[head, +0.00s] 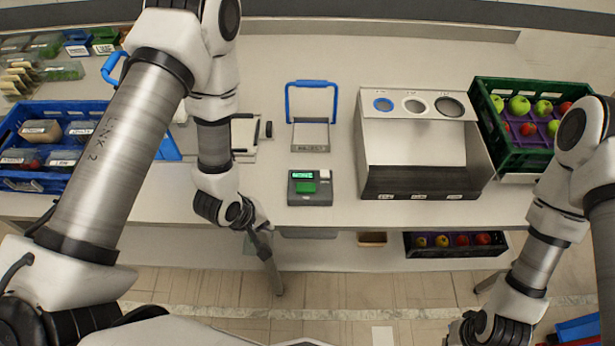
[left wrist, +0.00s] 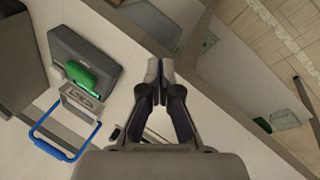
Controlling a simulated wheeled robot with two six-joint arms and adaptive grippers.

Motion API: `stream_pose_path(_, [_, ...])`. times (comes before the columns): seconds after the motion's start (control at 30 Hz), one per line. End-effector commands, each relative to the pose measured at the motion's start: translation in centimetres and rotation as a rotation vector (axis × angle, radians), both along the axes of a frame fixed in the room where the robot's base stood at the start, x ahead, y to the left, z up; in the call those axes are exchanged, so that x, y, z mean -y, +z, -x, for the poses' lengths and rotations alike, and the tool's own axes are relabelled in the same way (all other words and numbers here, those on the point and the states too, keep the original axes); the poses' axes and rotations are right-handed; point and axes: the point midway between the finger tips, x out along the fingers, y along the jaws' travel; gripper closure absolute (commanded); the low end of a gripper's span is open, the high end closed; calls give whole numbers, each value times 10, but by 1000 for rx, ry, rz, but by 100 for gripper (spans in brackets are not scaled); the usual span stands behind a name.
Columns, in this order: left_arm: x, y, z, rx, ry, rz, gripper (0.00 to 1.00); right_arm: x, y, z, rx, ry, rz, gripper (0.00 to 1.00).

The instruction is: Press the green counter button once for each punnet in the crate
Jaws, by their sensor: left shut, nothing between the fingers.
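The counter (head: 309,198) is a dark grey box with a lit green display and a green button (head: 306,187) on top, near the table's front edge. In the left wrist view the green button (left wrist: 82,76) is at upper left. My left gripper (head: 263,245) is shut and empty, left of the counter and by the table's front edge; its fingertips (left wrist: 160,70) are apart from the button. The blue crate (head: 35,187) at the left holds several labelled punnets (head: 41,132); my left arm hides its right part. My right gripper (head: 468,330) is at the bottom edge, its fingers unclear.
A blue-handled stand (head: 311,85) is behind the counter. A white bin with round holes (head: 416,103) stands to its right, and a green crate of fruit (head: 505,153) beyond that. More punnets (head: 62,72) are at the far left. A dark fruit tray (head: 455,252) sits below the tabletop.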

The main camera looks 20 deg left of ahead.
Motion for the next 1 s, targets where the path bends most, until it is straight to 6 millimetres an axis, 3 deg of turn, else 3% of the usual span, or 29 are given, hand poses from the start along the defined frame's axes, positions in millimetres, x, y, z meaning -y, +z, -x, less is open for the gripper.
stream_pose_path(0.03, [6,16,-21,29,87,63,100,0,3,0,0,0,0,100])
stream_pose_path(0.2, [29,60,-80,59,408,341,100,0,2,0,0,-1,0,100])
stream_pose_path(0.4, [49,106,-121,16,656,604,100,0,2,0,0,-1,0,100])
stream_pose_path(0.6, [55,119,-131,-12,726,682,100,0,2,0,0,0,0,100])
stream_pose_path(1.0, [55,111,-130,-14,728,680,100,0,-6,0,0,0,0,100])
